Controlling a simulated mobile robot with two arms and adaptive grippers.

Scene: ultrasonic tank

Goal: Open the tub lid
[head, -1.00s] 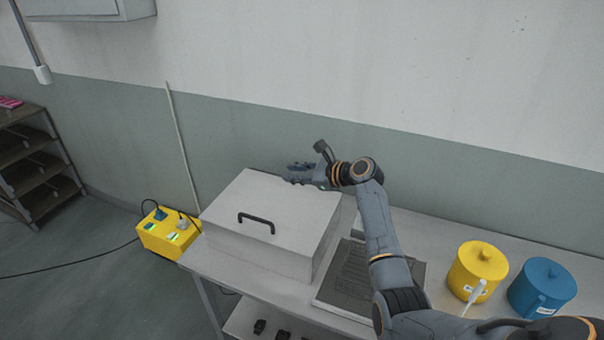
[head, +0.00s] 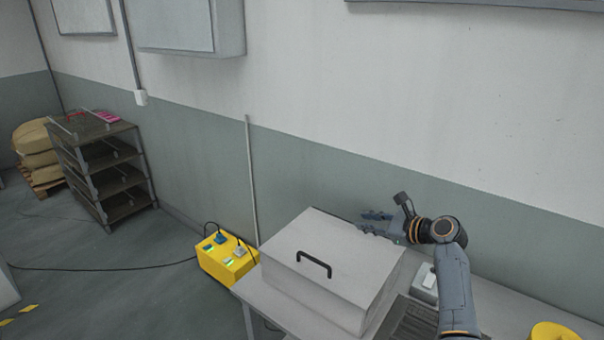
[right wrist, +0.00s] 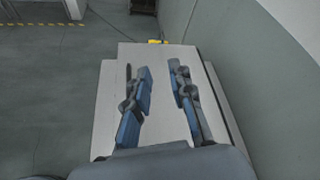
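The tub (head: 322,296) is a light grey box on the table, with its flat lid (head: 338,249) lying shut on top. A black bar handle (head: 314,264) stands on the lid towards its front edge. My right gripper (head: 366,221) is at the lid's far right edge, beside the wall and away from the handle. In the right wrist view its two blue-padded fingers (right wrist: 158,97) are spread apart over the pale lid (right wrist: 161,70), with nothing between them. I cannot tell whether they touch the lid. My left gripper is not in view.
A yellow power box (head: 228,262) with plugs and a cable stands left of the tub. A small grey box (head: 426,283), a dark ribbed panel (head: 408,319) and a yellow pot (head: 556,333) are to the right. A shelf rack (head: 104,172) stands far left. The wall is close behind.

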